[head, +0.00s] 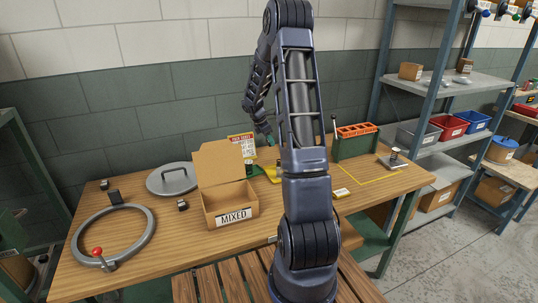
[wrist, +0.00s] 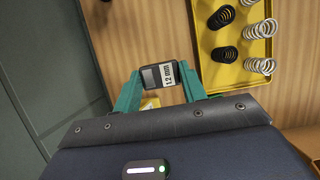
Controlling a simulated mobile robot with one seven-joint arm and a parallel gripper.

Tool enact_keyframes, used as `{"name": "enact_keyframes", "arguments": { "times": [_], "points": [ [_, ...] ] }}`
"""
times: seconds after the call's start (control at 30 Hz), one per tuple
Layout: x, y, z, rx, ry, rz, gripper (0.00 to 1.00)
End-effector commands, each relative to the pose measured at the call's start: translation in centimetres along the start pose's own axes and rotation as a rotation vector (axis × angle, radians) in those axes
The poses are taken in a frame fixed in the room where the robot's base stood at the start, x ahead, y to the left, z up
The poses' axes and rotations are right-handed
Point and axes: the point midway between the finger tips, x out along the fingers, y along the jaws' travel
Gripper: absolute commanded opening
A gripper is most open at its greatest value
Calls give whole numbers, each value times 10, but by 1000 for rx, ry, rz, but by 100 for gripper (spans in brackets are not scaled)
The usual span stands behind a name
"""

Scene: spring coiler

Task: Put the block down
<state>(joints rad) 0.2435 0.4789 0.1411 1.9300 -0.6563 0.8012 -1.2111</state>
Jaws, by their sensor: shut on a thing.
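In the wrist view, a small dark grey block (wrist: 150,79) with a white label reading "1.2 mm" sits between the teal fingers of my gripper (wrist: 165,77). The fingers are shut on its two sides. Wood lies behind the block, but I cannot tell how high above it the block is. In the head view, my gripper (head: 263,138) is at the back of the workbench (head: 160,250), behind the open cardboard box. My arm partly covers that area, and the block cannot be made out there.
A yellow tray (wrist: 232,52) holding black and white springs lies right of the block. The "MIXED" box (head: 228,201), a round grey lid (head: 172,179) and a large ring (head: 77,241) stand on the bench. A green rack (head: 355,146) and a yellow-taped outline (head: 384,179) are at right.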

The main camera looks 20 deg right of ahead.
Motion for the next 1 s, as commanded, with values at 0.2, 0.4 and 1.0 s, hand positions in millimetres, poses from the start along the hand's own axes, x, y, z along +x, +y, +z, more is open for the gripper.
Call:
{"name": "enact_keyframes", "arguments": {
  "times": [0.2, 0.4, 1.0],
  "points": [
    [31, 0, -13, -1, -1, -1, 12],
    [40, 0, -17, 0, 0, 0, 12],
    [76, 0, -32, 1, 0, 1, 12]
  ]
}}
